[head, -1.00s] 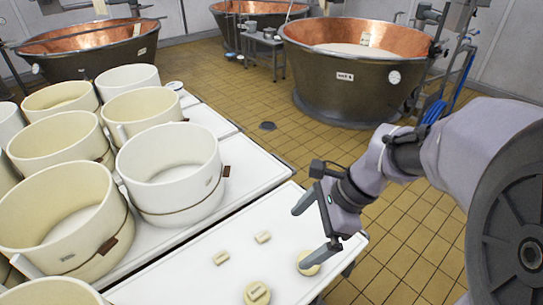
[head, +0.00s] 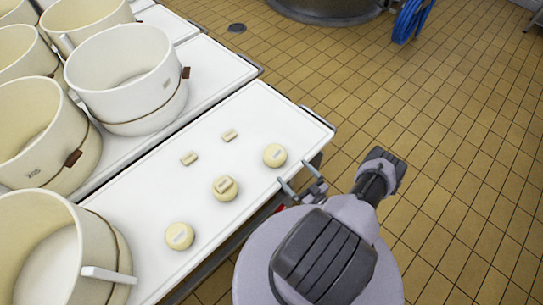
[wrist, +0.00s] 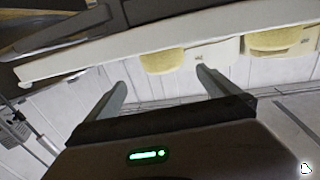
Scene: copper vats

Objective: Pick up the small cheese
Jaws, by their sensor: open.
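Two small pale cheese blocks lie on the white table (head: 130,215) in the head view, a left one (head: 189,158) and a right one (head: 230,135). Three round cheeses sit nearer: a right one (head: 275,155), a middle one (head: 225,188) with a raised rectangular top, and a front one (head: 179,236). Which one counts as the small cheese is not clear. My gripper (head: 293,172) is open and empty at the table's right edge, close to the right round cheese but apart from it. The wrist view shows my gripper (wrist: 161,78) with a yellow cheese (wrist: 162,60) beyond the fingers.
Several large cream moulds, one at the front left (head: 60,260) and a white one (head: 125,85), crowd the table's left side. A vat (head: 330,8) and a blue hose (head: 412,20) stand far off. The tiled floor (head: 440,150) to the right is open.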

